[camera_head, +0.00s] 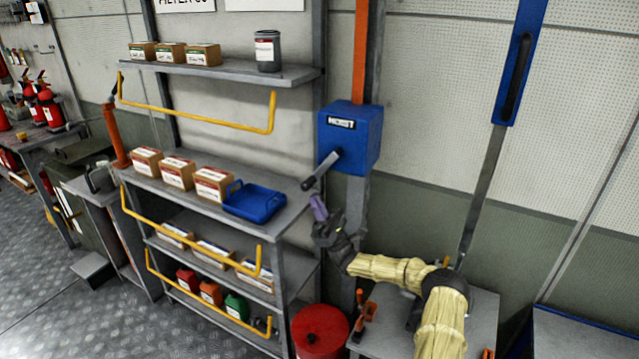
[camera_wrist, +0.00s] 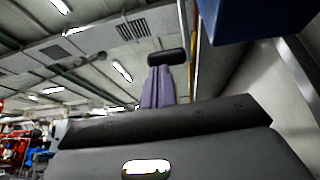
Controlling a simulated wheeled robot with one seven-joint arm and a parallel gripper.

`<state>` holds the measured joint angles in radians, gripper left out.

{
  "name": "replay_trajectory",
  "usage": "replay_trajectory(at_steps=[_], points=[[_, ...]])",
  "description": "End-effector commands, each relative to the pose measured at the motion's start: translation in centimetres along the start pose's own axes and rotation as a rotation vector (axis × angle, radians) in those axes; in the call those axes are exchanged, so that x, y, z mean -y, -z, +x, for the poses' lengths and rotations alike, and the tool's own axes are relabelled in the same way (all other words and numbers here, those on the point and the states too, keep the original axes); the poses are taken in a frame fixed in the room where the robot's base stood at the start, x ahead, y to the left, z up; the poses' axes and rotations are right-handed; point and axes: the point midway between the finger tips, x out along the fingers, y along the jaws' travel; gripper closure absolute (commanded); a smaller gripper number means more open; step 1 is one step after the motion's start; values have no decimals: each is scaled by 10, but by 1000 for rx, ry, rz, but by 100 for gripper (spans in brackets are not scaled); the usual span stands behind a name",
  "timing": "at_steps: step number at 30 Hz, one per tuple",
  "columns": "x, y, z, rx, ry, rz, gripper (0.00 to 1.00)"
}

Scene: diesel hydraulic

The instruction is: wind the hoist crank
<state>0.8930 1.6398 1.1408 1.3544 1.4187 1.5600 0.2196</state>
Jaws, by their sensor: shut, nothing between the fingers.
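The blue hoist box (camera_head: 350,140) is fixed to a post. Its crank has a grey arm (camera_head: 325,167) slanting down to the left, with a dark handle (camera_head: 308,184) at its end. My gripper (camera_head: 315,200) is shut and empty just below the handle, its purple fingers pointing up. In the wrist view the shut fingers (camera_wrist: 159,84) reach up to the black crank handle (camera_wrist: 152,57), which crosses in front of their tips. I cannot tell whether they touch it. The crank arm (camera_wrist: 183,25) rises from the handle's right end, and the blue box (camera_wrist: 245,18) is at upper right.
A shelf unit (camera_head: 290,210) with yellow rails, boxes and a blue tray (camera_head: 255,202) stands left of the crank. A red drum (camera_head: 320,332) is below. A long grey lever (camera_head: 482,185) with a blue upper part stands on the right.

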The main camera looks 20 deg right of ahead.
Motion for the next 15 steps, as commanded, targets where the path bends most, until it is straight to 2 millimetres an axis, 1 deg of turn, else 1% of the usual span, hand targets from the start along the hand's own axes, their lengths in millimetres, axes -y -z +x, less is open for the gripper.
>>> replay_trajectory(at_steps=[1,5,11,15], points=[[1,-12,8,-51,-8,-1,100],[1,-27,0,-186,-16,1,100],[1,-62,-25,-414,-3,7,100],[-2,-93,-48,-570,26,15,100]])
